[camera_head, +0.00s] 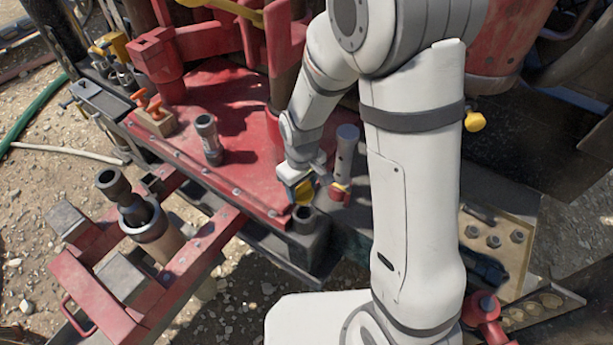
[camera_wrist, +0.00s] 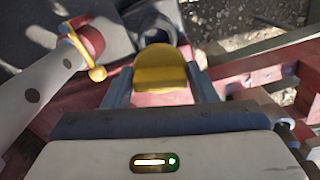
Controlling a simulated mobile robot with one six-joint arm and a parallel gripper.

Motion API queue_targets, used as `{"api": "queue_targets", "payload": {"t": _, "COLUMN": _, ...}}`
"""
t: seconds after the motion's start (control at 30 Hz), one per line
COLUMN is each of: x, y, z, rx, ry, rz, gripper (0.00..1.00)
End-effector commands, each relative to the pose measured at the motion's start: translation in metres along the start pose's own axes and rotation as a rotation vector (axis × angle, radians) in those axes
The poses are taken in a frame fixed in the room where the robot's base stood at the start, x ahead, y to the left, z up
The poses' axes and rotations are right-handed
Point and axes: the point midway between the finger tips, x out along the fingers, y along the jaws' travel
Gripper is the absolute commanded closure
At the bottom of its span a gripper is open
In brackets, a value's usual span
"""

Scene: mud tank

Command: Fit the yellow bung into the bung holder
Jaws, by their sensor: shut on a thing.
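My gripper (camera_head: 298,184) is shut on the yellow bung (camera_head: 304,191), just above the front corner of the red deck. In the wrist view, the yellow bung (camera_wrist: 160,68) sits between the two grey fingers, its rounded end facing away from me. A dark block with a round hollow top, which looks like the bung holder (camera_head: 306,238), stands just below and in front of the bung in the head view. In the wrist view a dark round rim (camera_wrist: 146,22) shows just beyond the bung, apparently the same holder. The bung looks outside it; the exact gap cannot be told.
A pale grey post (camera_head: 346,152) with a red and yellow fitting stands right of my gripper. A dark cylinder (camera_head: 208,140) and a wooden block with orange-handled pieces (camera_head: 154,118) stand on the red deck (camera_head: 240,150). A red frame (camera_head: 190,285) lies at the lower left.

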Motion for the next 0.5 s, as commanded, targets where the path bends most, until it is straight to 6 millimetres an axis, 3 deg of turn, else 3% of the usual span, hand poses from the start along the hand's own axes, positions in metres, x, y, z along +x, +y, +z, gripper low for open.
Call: {"api": "queue_targets", "payload": {"t": 0.5, "x": 0.033, "y": 0.009, "z": 0.002, "rx": 0.024, "ry": 0.000, "rz": 0.000, "gripper": 0.70}}
